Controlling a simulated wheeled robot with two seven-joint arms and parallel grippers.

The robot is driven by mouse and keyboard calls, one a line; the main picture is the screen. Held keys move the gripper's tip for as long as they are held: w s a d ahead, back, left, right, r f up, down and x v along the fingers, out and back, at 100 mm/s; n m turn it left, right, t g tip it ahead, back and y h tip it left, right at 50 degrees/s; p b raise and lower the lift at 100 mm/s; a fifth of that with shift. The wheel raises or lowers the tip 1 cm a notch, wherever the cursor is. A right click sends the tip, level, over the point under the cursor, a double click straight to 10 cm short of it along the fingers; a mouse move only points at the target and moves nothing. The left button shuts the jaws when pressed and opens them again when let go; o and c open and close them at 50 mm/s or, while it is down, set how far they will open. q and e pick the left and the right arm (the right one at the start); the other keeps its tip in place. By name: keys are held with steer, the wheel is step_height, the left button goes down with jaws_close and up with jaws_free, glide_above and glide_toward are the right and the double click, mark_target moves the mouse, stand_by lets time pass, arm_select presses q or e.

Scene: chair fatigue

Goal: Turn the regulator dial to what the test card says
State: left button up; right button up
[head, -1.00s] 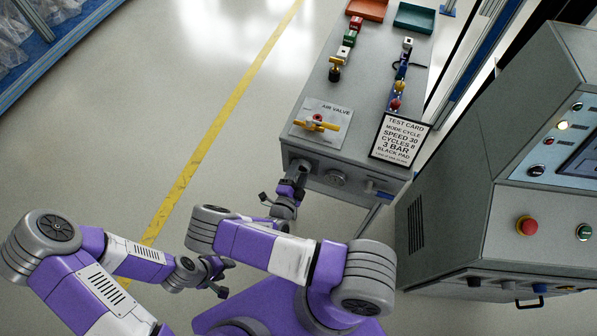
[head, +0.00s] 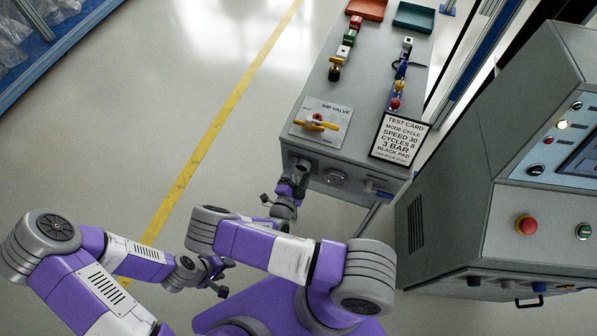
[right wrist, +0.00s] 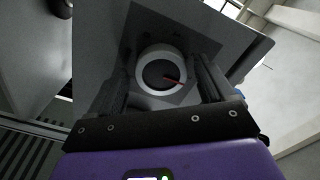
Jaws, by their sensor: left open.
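The test card (head: 399,138) stands on the right front of the grey bench and reads mode cycle, speed 30, cycles 8, 3 BAR, black pad. My right gripper (head: 299,165) is at the left of the bench's front face and hides what is behind it in the head view. In the right wrist view a round dial (right wrist: 161,72) with a pale ring and red pointer sits between the fingers of this gripper (right wrist: 161,60). Narrow gaps seem to show on both sides; contact is unclear. My left gripper (head: 222,278) is open, empty and low over the floor.
An air valve plate with a yellow handle (head: 318,124) is on the bench top above my right gripper. A round fitting (head: 335,178) is right of it on the front face. A grey console (head: 480,190) stands at right. The floor (head: 80,140) at left is clear.

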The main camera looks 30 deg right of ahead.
steer(key=shift+o, duration=0.3)
steer(key=shift+a, duration=0.1)
steer(key=p+v, duration=0.1)
steer(key=v, duration=0.6)
steer(key=shift+s, duration=0.25)
